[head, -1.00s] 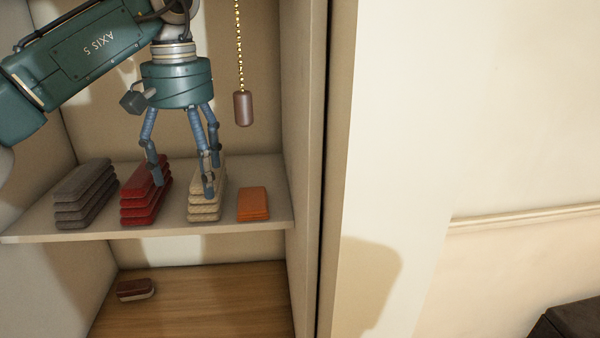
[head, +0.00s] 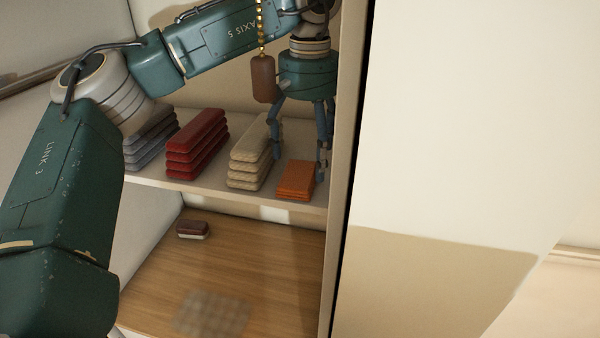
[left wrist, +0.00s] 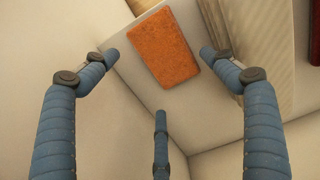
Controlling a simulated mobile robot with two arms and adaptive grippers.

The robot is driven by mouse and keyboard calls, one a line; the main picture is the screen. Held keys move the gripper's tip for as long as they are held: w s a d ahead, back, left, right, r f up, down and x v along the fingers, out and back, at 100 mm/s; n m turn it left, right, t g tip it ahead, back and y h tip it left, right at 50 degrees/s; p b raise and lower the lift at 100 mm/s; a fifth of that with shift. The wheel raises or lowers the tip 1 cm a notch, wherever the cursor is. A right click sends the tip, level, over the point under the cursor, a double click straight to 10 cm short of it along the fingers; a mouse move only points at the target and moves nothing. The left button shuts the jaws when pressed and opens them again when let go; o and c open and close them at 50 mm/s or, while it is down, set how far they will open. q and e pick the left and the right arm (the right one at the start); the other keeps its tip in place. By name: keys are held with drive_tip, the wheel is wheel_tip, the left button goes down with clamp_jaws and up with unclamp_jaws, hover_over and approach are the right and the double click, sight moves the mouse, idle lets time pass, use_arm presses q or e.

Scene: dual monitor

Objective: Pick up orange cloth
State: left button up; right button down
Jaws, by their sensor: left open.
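The orange cloth (head: 296,179) lies folded in a low stack at the right end of the shelf (head: 215,197), near its front edge. My left gripper (head: 299,162) is above and just behind it, fingers pointing down, open and empty. In the left wrist view the orange cloth (left wrist: 165,48) lies between the spread fingertips of the left gripper (left wrist: 160,75), toward the top of the picture. One finger is below the cloth in that view, apart from it. My right gripper is not in view.
A beige cloth stack (head: 250,160) stands close left of the orange cloth, then a red stack (head: 196,145) and a grey stack (head: 150,138). The cabinet's right wall (head: 340,200) is close by. A brown pull weight on a chain (head: 263,80) hangs near my gripper.

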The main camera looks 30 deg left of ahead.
sight(306, 170)
use_arm(q)
drive_tip(key=shift+s+f+p, duration=0.2)
drive_tip(key=shift+f+p, duration=0.4)
drive_tip(key=shift+f, duration=0.55)
drive_tip(key=shift+a+f, duration=0.15)
drive_tip(key=shift+f, duration=0.5)
drive_tip(key=c, duration=0.8)
drive_tip(key=shift+r, duration=0.2)
wheel_tip(306, 170, up, 9)
drive_tip(key=shift+f+b, duration=0.15)
drive_tip(key=shift+b, duration=1.1)
drive_tip(key=shift+r, duration=0.5)
drive_tip(key=o, duration=0.4)
drive_tip(key=shift+c, duration=0.2)
drive_tip(key=c, duration=0.4)
drive_tip(key=shift+o, duration=0.2)
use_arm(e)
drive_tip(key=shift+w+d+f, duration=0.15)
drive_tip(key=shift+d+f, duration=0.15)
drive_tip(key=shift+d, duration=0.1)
